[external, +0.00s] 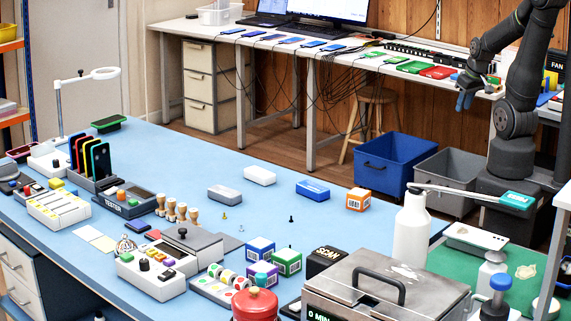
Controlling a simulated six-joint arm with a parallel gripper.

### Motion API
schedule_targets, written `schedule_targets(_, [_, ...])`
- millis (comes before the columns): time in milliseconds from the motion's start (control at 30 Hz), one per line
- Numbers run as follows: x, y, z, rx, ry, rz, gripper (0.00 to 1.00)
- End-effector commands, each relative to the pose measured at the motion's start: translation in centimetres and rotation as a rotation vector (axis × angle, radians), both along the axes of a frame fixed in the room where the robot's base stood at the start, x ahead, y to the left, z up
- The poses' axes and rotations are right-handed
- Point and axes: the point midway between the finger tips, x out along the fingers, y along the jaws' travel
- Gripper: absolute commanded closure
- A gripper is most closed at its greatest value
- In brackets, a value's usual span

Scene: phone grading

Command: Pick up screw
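Several small screw-like pieces lie or stand on the blue table (330,232) near its middle. One is a dark piece (291,219) that seems to stand upright. My gripper (465,101) has blue fingertips and hangs at the upper right, high and well away from these pieces. Nothing is visible in it, but its finger gap is too small to make out.
White (260,175), grey (225,193) and blue (313,191) boxes and an orange box (358,199) stand behind the pieces. Coloured cubes (261,249) stand in front. A white bottle (411,235) and a metal case (385,287) are at right. The table around the dark piece is clear.

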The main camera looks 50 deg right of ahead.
Motion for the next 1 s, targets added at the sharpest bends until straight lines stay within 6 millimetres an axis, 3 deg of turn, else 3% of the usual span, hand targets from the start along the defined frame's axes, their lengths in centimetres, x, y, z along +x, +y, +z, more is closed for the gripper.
schedule_targets(167, [6.5,1.7,0.2,0.008,0.024,0.187,0.70])
schedule_targets(467, [16.0,10.7,2.2,0.009,0.034,0.503,0.70])
schedule_targets(700, [21.3,21.3,3.2,0.007,0.044,0.751,0.70])
schedule_targets(833, [22.8,28.1,3.4,0.005,0.049,0.885,0.70])
schedule_targets(1000, [23.1,37.6,3.5,0.001,0.057,1.060,0.70])
